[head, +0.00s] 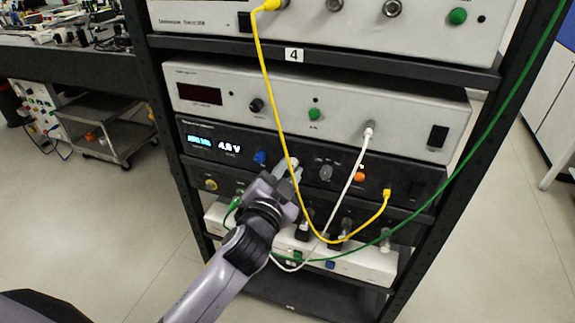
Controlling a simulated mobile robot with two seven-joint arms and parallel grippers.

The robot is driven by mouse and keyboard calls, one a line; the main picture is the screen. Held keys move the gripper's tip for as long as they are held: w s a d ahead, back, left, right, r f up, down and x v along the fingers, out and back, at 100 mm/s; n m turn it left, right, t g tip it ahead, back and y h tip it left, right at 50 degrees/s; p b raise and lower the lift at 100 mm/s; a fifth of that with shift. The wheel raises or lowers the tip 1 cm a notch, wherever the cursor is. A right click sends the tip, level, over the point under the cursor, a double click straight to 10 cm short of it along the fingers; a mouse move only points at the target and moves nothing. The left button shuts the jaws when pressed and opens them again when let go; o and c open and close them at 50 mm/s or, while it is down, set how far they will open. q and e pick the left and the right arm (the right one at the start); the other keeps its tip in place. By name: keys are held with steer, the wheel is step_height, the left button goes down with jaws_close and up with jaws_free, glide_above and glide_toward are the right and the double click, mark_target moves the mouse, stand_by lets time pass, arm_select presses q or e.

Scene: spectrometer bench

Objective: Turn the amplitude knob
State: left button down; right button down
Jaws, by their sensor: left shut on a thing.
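The black instrument (225,158) in the rack has a lit blue display reading about 4.8 V. Its front carries a blue knob (260,157), a grey knob (325,173) and an orange knob (358,177). My left gripper (291,168) reaches up from below to this front, between the blue and grey knobs. It is shut, its tips against the panel on what appears to be the amplitude knob, which the fingers hide. Panel lettering is too small to read. My right gripper is not in view.
A yellow cable (265,75) hangs close beside my left gripper. A white cable (352,180) and a green cable (497,92) cross the rack front. A white instrument (270,95) sits above and a white power strip (370,262) below.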

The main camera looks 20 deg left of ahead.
arm_select(q)
steer(key=m+p, duration=0.1)
steer(key=m, duration=0.1)
steer(key=shift+r+m, duration=0.1)
steer(key=shift+m, duration=0.3)
steer(key=shift+m+p, duration=0.5)
steer(key=shift+m, duration=0.9)
steer(key=c, duration=1)
jaws_free()
steer(key=shift+o, duration=0.2)
steer(key=s, duration=0.7)
steer(key=shift+b, duration=0.35)
steer(key=shift+s+a, duration=0.1)
